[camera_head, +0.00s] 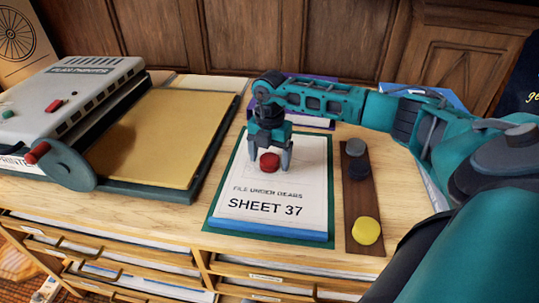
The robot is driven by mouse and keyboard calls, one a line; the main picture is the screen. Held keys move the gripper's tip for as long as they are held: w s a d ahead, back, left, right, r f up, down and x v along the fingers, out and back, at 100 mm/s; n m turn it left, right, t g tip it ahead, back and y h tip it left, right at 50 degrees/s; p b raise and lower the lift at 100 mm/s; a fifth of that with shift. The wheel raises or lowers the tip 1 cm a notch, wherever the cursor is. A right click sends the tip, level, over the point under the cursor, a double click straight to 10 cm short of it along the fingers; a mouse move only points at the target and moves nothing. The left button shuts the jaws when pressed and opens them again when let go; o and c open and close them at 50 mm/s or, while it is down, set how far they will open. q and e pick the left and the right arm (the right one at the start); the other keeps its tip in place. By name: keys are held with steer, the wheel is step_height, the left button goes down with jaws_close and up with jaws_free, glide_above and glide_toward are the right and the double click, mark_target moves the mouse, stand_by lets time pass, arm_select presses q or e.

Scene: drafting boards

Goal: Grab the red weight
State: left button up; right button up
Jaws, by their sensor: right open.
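The red weight (269,163) is a small round disc on the white sheet (285,190) marked SHEET 37, in the head view. My right gripper (269,165) points down over it from above, with its arm coming in from the right. Its fingers are open, one on each side of the weight, and I cannot tell whether they touch it. My left gripper is not in view.
A dark strip (361,208) to the right of the sheet holds a yellow weight (367,231), a grey weight (355,147) and a dark weight (359,168). A grey printer (75,90) with a tan bed (160,135) stands at left. Wooden panels (250,40) close off the back.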

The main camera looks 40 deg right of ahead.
steer(key=shift+c, duration=0.3)
steer(key=c, duration=1.4)
steer(key=shift+r, duration=0.1)
steer(key=shift+c, duration=0.4)
